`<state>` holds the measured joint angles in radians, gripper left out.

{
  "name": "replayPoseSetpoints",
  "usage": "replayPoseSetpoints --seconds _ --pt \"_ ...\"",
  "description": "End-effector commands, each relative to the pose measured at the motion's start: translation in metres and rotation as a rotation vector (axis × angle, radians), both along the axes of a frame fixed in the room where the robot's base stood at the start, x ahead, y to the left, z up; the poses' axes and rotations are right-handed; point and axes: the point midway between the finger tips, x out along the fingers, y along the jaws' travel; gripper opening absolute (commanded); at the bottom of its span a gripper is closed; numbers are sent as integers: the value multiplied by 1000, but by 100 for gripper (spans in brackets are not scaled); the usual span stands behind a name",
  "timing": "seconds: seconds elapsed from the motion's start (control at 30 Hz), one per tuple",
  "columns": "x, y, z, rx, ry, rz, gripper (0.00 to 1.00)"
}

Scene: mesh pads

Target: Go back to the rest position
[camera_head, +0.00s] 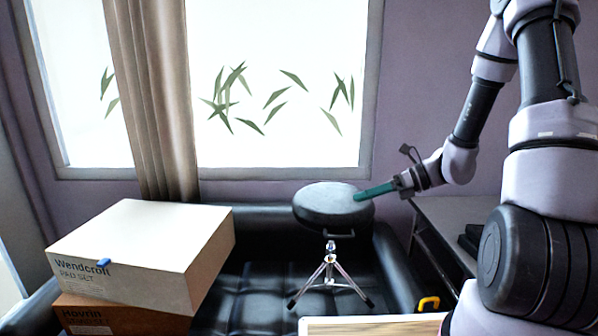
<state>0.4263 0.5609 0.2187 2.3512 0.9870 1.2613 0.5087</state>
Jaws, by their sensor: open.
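My gripper (360,195) is at the end of my arm, which comes in from the right. Its long teal fingers are seen from the side and point left; they are open, and I see nothing held between them. The fingertips overlap the right edge of a round black pad (325,208) in the picture. I cannot tell whether they touch it. The pad sits on a chrome tripod stand (330,268), in front of or on a black leather sofa (262,270).
A grey table (450,210) stands at the right. A yellow-handled object (428,303) and light board (370,325) are in front.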

Motion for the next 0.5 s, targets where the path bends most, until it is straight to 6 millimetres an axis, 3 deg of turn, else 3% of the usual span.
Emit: replayPoseSetpoints --seconds 0.1,0.5 --pt "-16 2 28 -119 -158 140 49" --pt "-69 -9 103 -506 -653 586 49"
